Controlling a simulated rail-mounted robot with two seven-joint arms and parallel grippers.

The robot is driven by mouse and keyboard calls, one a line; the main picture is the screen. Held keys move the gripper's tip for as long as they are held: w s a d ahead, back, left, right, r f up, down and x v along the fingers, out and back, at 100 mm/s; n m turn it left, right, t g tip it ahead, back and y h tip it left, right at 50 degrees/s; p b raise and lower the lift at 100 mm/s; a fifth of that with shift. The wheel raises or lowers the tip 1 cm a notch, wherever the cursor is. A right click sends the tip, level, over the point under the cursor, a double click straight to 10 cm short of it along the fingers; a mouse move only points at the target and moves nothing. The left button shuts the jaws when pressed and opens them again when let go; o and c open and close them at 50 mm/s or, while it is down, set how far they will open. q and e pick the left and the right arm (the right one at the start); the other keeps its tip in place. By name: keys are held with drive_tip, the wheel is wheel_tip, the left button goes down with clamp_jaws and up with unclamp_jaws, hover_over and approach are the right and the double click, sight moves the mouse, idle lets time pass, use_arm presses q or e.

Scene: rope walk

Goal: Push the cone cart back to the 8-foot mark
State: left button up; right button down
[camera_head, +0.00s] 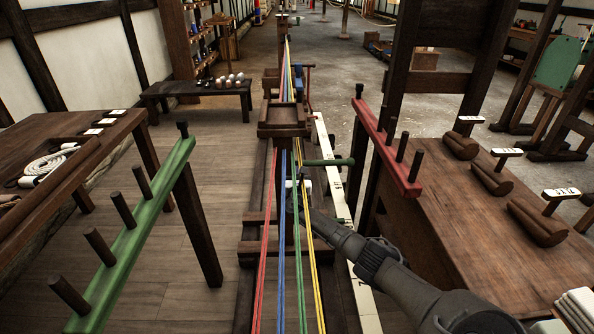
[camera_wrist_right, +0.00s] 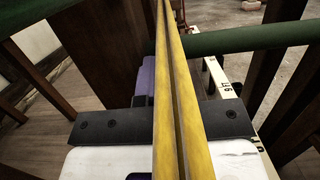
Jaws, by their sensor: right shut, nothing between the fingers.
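The cone cart (camera_head: 284,130), a dark wooden block, sits on the long rail frame in the head view, with the coloured strands running over it. A green bar (camera_head: 330,162) sticks out on its right side and crosses the upper part of the right wrist view (camera_wrist_right: 250,39). My right gripper (camera_head: 303,187) is shut and empty, low among the strands on the near side of the bar. Yellow strands (camera_wrist_right: 172,90) pass across the wrist view in front of it. Whether it touches the bar is unclear. My left gripper is out of view.
A white marked board (camera_head: 339,195) runs along the rail's right side; its digits are hard to read. A green peg rail (camera_head: 140,235) stands left, a red peg rail (camera_head: 388,145) right. The wooden table (camera_head: 480,215) at right bears wooden tools.

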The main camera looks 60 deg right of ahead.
drive_tip(key=p+v, duration=0.6)
drive_tip(key=v, duration=0.7)
drive_tip(key=shift+w+a, duration=0.1)
